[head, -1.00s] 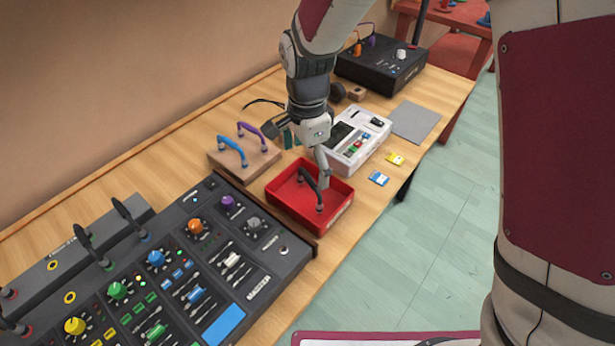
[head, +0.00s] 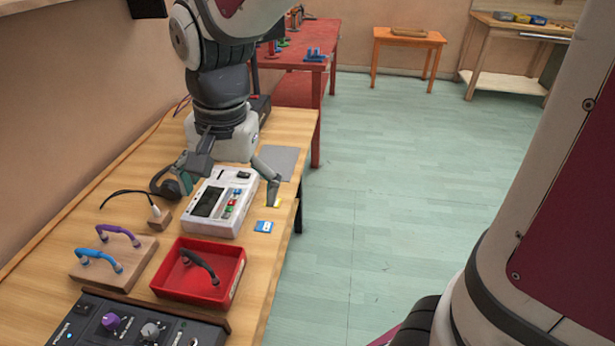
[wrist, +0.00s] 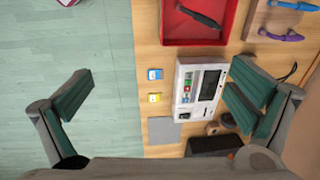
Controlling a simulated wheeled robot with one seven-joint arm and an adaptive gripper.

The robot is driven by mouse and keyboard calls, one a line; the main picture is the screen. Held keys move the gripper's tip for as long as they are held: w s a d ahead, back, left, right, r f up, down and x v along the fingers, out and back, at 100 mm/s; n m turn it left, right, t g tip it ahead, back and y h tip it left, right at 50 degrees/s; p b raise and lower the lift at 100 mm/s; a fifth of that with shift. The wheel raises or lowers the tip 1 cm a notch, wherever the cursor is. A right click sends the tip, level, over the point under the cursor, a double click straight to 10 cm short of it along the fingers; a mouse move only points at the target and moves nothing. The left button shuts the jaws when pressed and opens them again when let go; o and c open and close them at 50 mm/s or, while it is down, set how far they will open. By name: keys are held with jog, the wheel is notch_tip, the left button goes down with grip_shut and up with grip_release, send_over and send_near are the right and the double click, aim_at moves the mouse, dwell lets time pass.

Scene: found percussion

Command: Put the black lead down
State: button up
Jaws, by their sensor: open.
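The black lead (head: 199,266) lies in the red tray (head: 239,279), arched across its left and middle part. In the wrist view the lead (wrist: 199,17) also lies in the red tray (wrist: 228,22), at the top of the picture. My gripper (head: 231,180) is above the far part of the table, over the white device, well beyond the tray. In the wrist view my gripper (wrist: 156,95) has its two fingers spread wide with nothing between them.
A white device (head: 215,203), a blue card (head: 264,227) and a grey mat (head: 282,162) lie beyond the tray. A wooden block (head: 135,263) holds purple and blue leads. A dark mixer panel (head: 150,325) stands in front. Floor is open on the right.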

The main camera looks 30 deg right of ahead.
jog(key=s+d+r+n+t, duration=0.1)
jog(key=s+d+r+n, duration=0.1)
jog(key=s+d, duration=0.3)
jog(key=s+d+r+n+t, duration=0.1)
jog(key=s+d+n, duration=0.4)
jog(key=s, duration=0.6)
jog(key=shift+d+r+n+t+h, duration=0.25)
jog(key=shift+r+n+t+h, duration=0.05)
jog(key=shift+r, duration=0.55)
jog(key=shift+s, duration=0.1)
notch_tip(320, 180, up, 2)
jog(key=shift+r+p, duration=0.1)
jog(key=shift+p, duration=0.75)
